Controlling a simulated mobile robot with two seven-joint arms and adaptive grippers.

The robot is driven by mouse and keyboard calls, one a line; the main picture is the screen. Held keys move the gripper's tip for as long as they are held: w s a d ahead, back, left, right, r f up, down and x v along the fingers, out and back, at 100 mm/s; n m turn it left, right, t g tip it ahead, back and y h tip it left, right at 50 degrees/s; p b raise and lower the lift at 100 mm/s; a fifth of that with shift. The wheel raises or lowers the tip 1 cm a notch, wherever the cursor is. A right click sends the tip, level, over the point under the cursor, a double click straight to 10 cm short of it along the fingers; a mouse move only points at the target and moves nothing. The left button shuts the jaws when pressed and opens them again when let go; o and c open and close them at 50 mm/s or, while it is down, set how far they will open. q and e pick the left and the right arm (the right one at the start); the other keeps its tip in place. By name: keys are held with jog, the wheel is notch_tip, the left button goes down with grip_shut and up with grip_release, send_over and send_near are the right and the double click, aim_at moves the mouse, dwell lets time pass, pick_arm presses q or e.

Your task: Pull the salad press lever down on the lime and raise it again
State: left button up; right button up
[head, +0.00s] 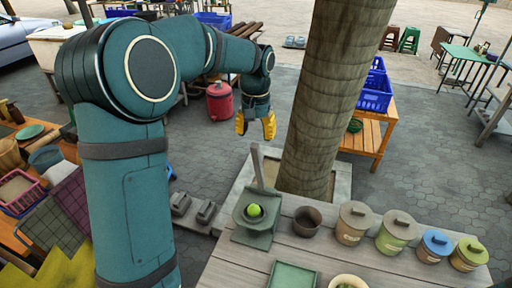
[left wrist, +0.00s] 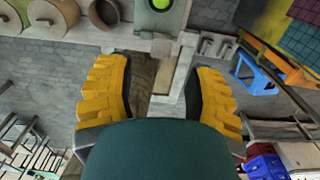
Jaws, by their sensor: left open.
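The salad press (head: 256,215) is a grey-green device on the wooden table, with its lever (head: 257,165) standing up at the back. A green lime (head: 254,210) sits in the press. My left gripper (head: 255,127) is open and empty, above and behind the lever's top, apart from it. In the left wrist view its yellow fingers (left wrist: 158,95) are spread wide. The lime (left wrist: 160,4) and part of the press (left wrist: 157,22) show at that view's top edge; the lever is hard to make out there. My right gripper is not in view.
A brown bowl (head: 307,221) stands right of the press, then several lidded canisters (head: 352,223). A green tray (head: 292,276) lies in front. A thick tree trunk (head: 328,100) rises behind the table, close to the right of my left gripper.

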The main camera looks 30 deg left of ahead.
aim_at(256, 143)
pick_arm(q)
jog(key=shift+f, duration=2.75)
grip_shut()
